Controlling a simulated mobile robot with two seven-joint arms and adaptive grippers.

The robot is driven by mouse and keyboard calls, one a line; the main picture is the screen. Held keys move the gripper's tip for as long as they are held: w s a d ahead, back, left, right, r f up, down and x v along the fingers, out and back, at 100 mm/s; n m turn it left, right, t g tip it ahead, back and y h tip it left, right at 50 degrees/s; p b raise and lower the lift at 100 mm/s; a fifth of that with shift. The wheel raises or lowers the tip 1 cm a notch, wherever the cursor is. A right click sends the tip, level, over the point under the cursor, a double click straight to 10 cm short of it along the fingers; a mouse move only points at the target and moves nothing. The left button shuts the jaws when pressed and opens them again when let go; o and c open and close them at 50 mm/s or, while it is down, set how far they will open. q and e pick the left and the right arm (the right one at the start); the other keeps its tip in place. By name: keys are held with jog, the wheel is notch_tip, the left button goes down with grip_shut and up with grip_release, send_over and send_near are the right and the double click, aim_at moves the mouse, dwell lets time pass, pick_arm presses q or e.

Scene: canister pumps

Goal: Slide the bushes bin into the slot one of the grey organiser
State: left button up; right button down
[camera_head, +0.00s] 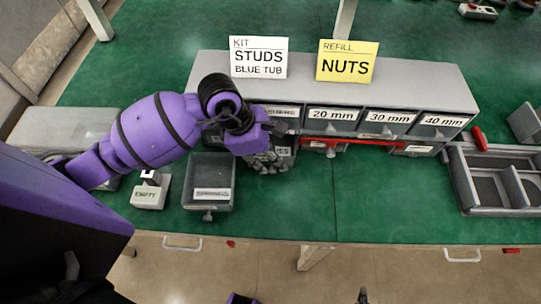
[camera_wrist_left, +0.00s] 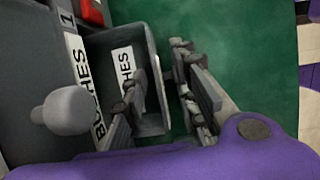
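The grey organiser (camera_head: 425,82) stands on the green bench with rows of labelled slots. In the left wrist view, the grey bushes bin (camera_wrist_left: 154,105) sticks out from the organiser's face, beside a white BUSHES label (camera_wrist_left: 85,85). A second white label, partly covered, shows inside it. In the head view my left gripper (camera_head: 265,160) is at the lower left slots and mostly hides the bin. In the left wrist view my left gripper (camera_wrist_left: 162,90) has its fingers apart, one over the bin's inside and one beyond its front wall. My right gripper is out of view.
A grey bin (camera_head: 210,180) and a small EMPTY sign (camera_head: 148,196) stand on the bench at left. A red bar (camera_head: 350,142) crosses the lower row. A divided grey tray (camera_head: 463,185) is at right. Bench between the loose bin and tray is clear.

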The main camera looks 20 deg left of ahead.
pick_arm(q)
jog(key=v, duration=1.2)
jog(key=shift+s+d, duration=0.1)
